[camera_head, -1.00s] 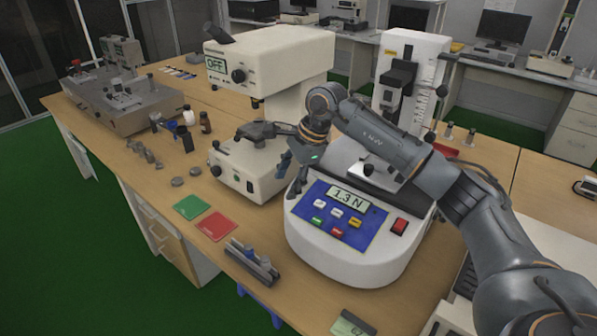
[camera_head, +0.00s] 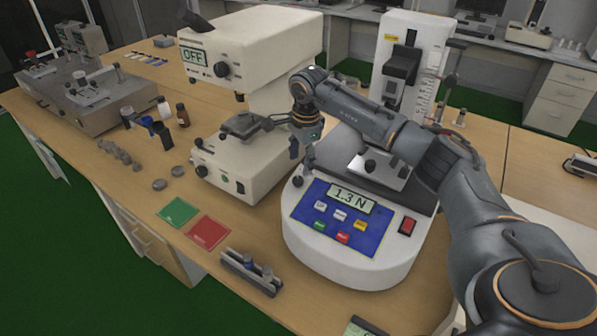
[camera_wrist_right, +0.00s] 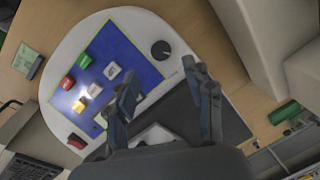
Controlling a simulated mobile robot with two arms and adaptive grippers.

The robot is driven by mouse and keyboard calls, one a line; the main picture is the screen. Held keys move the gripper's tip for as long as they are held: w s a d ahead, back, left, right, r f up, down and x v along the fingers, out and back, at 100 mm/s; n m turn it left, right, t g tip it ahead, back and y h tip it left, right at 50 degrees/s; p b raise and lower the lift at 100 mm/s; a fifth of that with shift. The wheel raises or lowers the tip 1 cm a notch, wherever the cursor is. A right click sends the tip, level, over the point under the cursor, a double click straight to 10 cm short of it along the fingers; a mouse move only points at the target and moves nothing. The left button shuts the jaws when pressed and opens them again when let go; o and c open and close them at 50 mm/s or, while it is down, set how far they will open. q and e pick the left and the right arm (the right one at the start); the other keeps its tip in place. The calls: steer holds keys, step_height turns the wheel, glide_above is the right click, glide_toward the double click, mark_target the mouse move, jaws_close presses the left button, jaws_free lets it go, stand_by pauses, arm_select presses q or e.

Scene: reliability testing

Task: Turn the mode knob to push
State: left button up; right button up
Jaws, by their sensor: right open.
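The force tester's white base (camera_head: 330,264) carries a blue panel whose display (camera_head: 349,198) reads 1.3 N. A small dark round knob (camera_head: 298,181) sits on the base beside the panel's upper left corner. In the right wrist view the knob (camera_wrist_right: 160,50) is black and round, past the fingertips; its setting and labels are too small to read. My right gripper (camera_head: 304,154) is above and slightly behind the knob, apart from it. In the right wrist view its two fingers (camera_wrist_right: 163,82) are spread with nothing between them. My left gripper is not in view.
A cream instrument (camera_head: 250,50) showing OFF stands left of the tester, close to my gripper. Green (camera_head: 179,212) and red (camera_head: 208,232) pads and a small grey holder (camera_head: 252,272) lie in front. A red switch (camera_head: 408,226) is right of the panel.

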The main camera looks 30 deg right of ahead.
mark_target(299, 179)
steer(key=f, duration=0.2)
steer(key=f+p, duration=0.1)
steer(key=f, duration=0.1)
steer(key=w+f, duration=0.1)
steer(key=f, duration=0.1)
steer(key=shift+f, duration=0.35)
steer(key=shift+w, duration=0.1)
jaws_close()
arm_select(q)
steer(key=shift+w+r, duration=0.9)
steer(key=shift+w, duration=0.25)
